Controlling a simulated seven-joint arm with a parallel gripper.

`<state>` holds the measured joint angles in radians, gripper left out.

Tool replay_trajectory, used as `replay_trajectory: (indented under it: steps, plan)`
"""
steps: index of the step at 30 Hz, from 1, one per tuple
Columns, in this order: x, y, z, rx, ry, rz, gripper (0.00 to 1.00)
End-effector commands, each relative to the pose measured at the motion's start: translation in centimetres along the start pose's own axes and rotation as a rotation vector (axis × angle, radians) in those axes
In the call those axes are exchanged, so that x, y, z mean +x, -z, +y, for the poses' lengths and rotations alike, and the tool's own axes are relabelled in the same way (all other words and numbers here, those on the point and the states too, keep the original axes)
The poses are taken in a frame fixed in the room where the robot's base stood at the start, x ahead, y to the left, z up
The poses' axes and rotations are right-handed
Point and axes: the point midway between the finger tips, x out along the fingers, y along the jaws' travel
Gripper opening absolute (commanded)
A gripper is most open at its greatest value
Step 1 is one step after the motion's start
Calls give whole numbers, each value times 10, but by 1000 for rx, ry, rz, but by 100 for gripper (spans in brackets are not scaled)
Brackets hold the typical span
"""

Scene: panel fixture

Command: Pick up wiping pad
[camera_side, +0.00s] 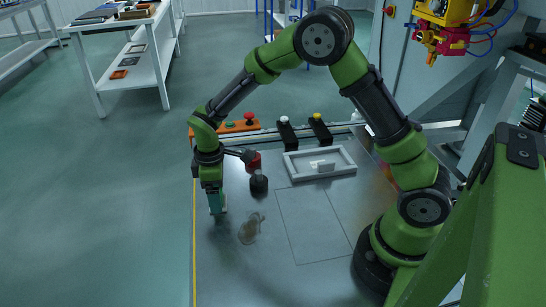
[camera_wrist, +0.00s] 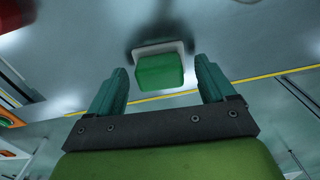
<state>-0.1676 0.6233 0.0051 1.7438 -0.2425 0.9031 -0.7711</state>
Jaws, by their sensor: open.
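The wiping pad (camera_wrist: 160,70) is a green block on a pale, wider base in the wrist view. It lies on the grey table top. My gripper (camera_wrist: 161,66) has its two teal fingers apart, one to each side of the pad in the picture, with visible gaps. In the side view my gripper (camera_side: 217,203) points down near the table's left edge. The pad cannot be made out there, and whether the fingers are low enough to be around it cannot be told.
A brownish smear (camera_side: 251,228) is on the table right of my gripper. A black object (camera_side: 259,185) stands close by, below a red one (camera_side: 254,162). A grey frame tray (camera_side: 291,168), an orange button box (camera_side: 238,127) and black button units lie farther back. An outlined panel (camera_side: 312,228) is clear.

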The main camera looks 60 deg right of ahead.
Motion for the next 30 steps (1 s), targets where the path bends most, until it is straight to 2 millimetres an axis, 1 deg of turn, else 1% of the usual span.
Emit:
replay_trajectory:
  steps: [1,3,10,21,30]
  plan:
    - [6,0,0,0,2,-2,83]
    - [9,0,0,0,1,0,83]
    - [10,0,0,1,0,1,83]
    - [9,0,0,1,0,1,26]
    - [10,0,0,1,0,-1,26]
